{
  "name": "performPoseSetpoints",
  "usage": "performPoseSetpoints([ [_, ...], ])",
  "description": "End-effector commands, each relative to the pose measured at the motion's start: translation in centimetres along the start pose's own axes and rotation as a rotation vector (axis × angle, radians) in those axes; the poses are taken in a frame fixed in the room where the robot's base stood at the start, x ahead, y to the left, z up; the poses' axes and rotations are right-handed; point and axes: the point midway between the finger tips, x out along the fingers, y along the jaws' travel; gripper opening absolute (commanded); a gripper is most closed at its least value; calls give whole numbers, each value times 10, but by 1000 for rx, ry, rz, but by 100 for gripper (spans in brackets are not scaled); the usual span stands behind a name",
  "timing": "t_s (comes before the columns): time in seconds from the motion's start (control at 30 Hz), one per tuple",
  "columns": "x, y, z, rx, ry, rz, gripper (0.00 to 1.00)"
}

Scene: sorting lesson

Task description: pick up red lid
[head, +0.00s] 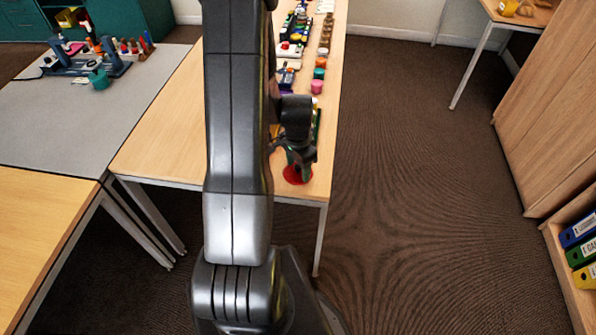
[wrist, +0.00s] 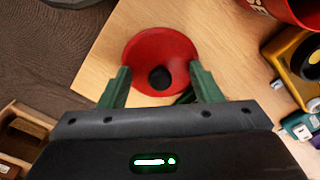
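The red lid (wrist: 160,45) is a round red disc with a black knob at its centre. In the wrist view it lies on the wooden table between and just beyond my gripper's fingertips. My gripper (wrist: 159,80) is open, with one green finger on each side of the lid's near part and the black knob between them. I cannot tell whether the fingers touch the lid. In the head view the red lid (head: 297,175) is at the table's near right corner, partly hidden under my gripper (head: 299,170).
The wooden table (head: 160,140) holds several small coloured things towards the back. In the wrist view a red container (wrist: 290,10) and a yellow toy (wrist: 298,62) stand right of the lid. The table edge is close to the lid. A grey table (head: 50,125) stands at left.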

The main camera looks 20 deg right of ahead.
Motion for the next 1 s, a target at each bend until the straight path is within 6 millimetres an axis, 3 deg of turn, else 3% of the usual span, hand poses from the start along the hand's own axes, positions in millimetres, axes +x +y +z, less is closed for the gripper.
performPoseSetpoints([
  [0.03, 1, 1, 1, 1, -2, 2, 38],
  [0.1, 2, 1, 1, 1, -2, 2, 26],
  [0.13, 2, 1, 1, 1, -3, 2, 25],
  [0.63, -1, 2, 2, 2, -6, 6, 22],
  [0.7, -8, 2, 2, 2, -5, 5, 0],
  [1.0, -60, 0, 0, 1, 0, -1, 0],
])
